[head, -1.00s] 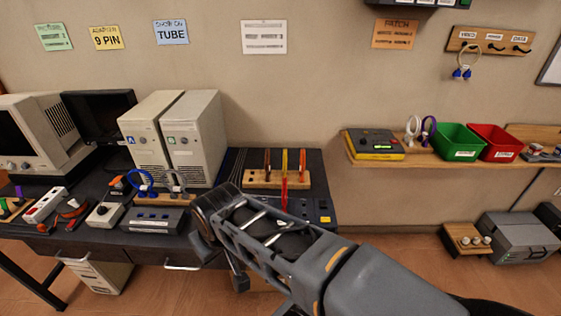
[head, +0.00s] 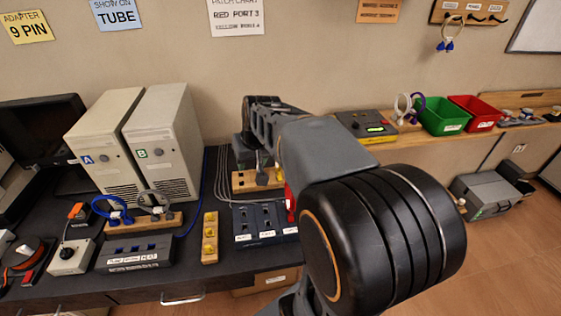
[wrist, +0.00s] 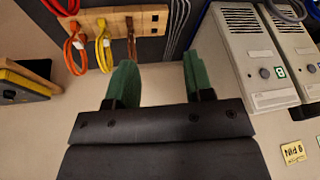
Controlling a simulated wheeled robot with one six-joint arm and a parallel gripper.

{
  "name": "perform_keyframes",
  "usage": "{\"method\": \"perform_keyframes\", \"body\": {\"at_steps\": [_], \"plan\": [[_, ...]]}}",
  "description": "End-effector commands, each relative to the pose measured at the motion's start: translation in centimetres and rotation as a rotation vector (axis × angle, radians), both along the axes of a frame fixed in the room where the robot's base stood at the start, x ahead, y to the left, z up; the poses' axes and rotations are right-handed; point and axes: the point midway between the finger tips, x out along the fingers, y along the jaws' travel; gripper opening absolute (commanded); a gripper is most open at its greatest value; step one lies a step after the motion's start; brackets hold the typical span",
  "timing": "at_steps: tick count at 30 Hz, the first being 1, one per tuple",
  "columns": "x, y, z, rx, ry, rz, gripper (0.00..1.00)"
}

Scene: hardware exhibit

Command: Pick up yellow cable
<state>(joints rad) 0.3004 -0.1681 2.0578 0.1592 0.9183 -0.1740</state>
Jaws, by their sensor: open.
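The yellow cable (wrist: 103,45) shows in the wrist view as a loop on a wooden rack (wrist: 112,20), between a red-orange cable (wrist: 75,50) and a brownish cable (wrist: 131,40). My gripper (wrist: 158,62) has two green fingers spread wide with nothing between them. In the wrist picture the yellow cable is to the left of the fingers, apart from them, and the brownish cable is nearer to them. In the head view my arm covers much of the wooden rack (head: 243,182), and the cable there is mostly hidden.
Two beige computer towers (head: 165,140) stand left of the rack. A dark switch panel (head: 262,222) and a small wooden block with yellow parts (head: 210,240) are in front. Green (head: 443,115) and red (head: 476,110) bins sit on the right shelf.

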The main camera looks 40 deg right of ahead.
Motion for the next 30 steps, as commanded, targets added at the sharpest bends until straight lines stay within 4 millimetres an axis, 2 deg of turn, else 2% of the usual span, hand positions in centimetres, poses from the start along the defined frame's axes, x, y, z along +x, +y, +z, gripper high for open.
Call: {"method": "perform_keyframes", "body": {"at_steps": [1,6,9,12,17,24,30], "plan": [[1.8,-2.7,-0.3,0.016,-0.001,-0.044,0.48],[5.8,-10.8,-1.1,0.053,-0.031,-0.145,0.48],[6.9,-14.5,-1.7,0.067,-0.047,-0.185,0.48],[7.6,-16.9,-2.3,0.075,-0.059,-0.208,0.48],[8.7,-18.3,-4.3,0.083,-0.065,-0.221,0.48],[10.6,-18.2,-8.1,0.082,-0.066,-0.220,0.48],[11.5,-18.2,-10.0,0.081,-0.067,-0.219,0.48]]}}
